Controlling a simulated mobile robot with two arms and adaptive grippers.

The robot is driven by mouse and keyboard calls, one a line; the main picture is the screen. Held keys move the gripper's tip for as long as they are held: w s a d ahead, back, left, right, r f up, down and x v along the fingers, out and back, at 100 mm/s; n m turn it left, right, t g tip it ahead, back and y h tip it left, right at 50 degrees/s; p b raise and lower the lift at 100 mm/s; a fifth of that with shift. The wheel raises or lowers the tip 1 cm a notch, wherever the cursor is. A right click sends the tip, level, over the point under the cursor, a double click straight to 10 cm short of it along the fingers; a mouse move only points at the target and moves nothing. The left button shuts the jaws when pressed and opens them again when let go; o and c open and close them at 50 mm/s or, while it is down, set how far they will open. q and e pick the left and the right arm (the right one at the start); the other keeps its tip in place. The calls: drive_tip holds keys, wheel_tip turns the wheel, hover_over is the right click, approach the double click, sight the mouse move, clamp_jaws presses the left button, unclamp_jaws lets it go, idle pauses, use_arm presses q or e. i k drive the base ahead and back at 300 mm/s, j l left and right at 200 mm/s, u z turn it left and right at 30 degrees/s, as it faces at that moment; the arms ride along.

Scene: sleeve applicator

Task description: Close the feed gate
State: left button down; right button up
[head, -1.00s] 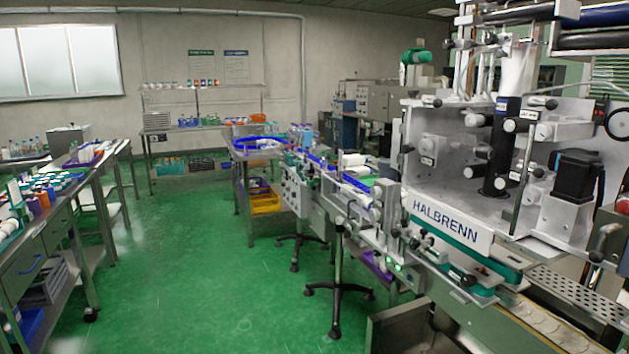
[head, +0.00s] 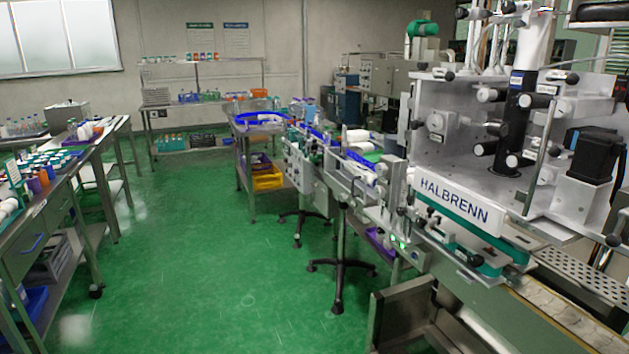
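The sleeve applicator (head: 453,200), a grey machine with a HALBRENN plate, stands at the right. A conveyor (head: 345,172) runs from it toward the back, with blue guide rails and white and green items along it. I cannot tell which part of this line is the feed gate; small clamps and brackets crowd the conveyor where it meets the machine. Neither of my grippers is in view.
A steel bench (head: 70,165) with bottles and coloured caps lines the left side. A back shelf table (head: 205,64) holds bins and bottles. A table with a yellow bin (head: 268,182) stands mid-room. The green floor (head: 190,260) between is open.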

sight(313, 159)
drive_tip(key=i+j, duration=0.15)
drive_tip(key=i, duration=0.4)
drive_tip(key=i+j+z, duration=0.1)
drive_tip(key=i, duration=0.45)
drive_tip(key=i+j+z, duration=0.1)
drive_tip(key=i+j, duration=0.2)
drive_tip(key=i, duration=0.2)
